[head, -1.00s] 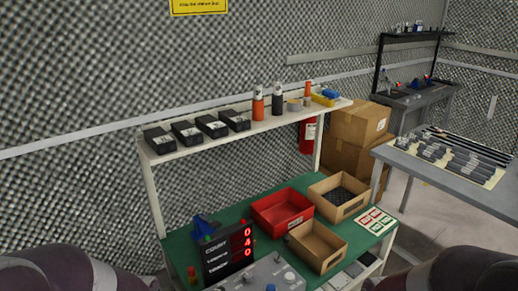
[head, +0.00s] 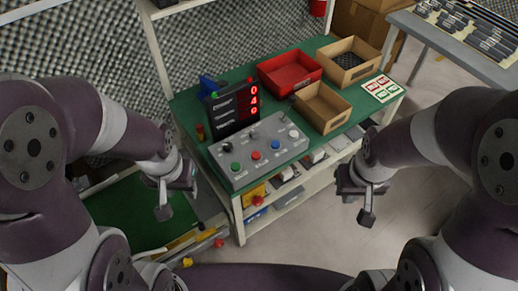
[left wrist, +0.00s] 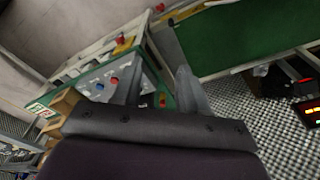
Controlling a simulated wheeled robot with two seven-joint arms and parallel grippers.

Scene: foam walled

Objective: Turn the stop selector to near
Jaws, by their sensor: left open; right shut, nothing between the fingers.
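A grey control panel (head: 262,158) lies on the front of the green bench, with a green button (head: 236,167), a red button (head: 256,156), a blue button (head: 275,145), a black knob (head: 229,148) and small silver and white controls. Its labels are too small to read, so I cannot tell which control is the stop selector or where it points. The panel also shows in the left wrist view (left wrist: 92,78). My left gripper (head: 174,200) is open and empty, left of the panel and apart from it. My right gripper (head: 366,215) is shut and empty, right of the panel.
A black counter display (head: 233,109) stands behind the panel. A red bin (head: 289,72), cardboard trays (head: 322,108) and a label card (head: 381,89) occupy the bench's right side. A shelf (head: 268,210) with parts is below. Another green surface (head: 130,222) lies at left. Floor is clear at right.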

